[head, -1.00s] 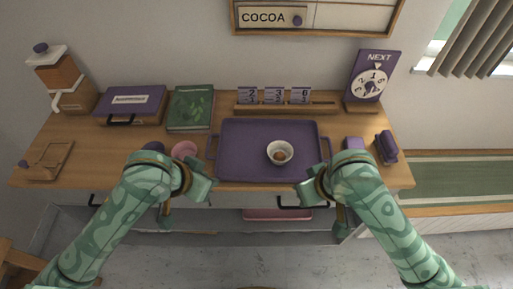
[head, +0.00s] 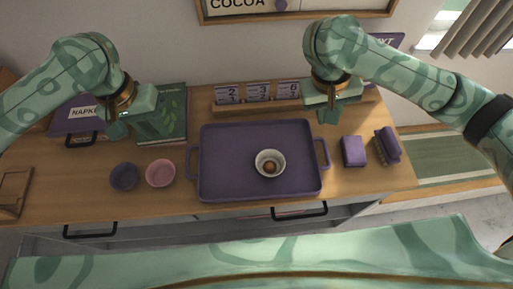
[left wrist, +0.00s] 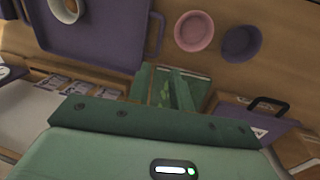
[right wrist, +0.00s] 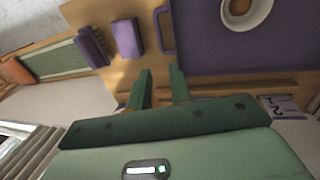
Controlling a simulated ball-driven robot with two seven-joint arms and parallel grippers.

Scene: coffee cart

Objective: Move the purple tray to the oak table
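The purple tray (head: 215,180) lies flat on the wooden counter, with a handle at each side. A small white bowl (head: 262,157) with something brown inside stands on it. The tray also shows in the left wrist view (left wrist: 100,40) and the right wrist view (right wrist: 205,45). My left gripper (head: 155,130) is open and empty, above the green book left of the tray. My right gripper (head: 328,115) is open and empty, above the counter's back near the tray's far right corner. Neither touches the tray. I cannot identify an oak table separate from this counter.
A pink bowl (head: 160,173) and a purple bowl (head: 124,177) stand left of the tray. A purple block (head: 354,151) and a purple brush-like item (head: 388,145) stand right of it. Number cards (head: 258,93) stand behind. The green book (head: 174,112) lies at back left.

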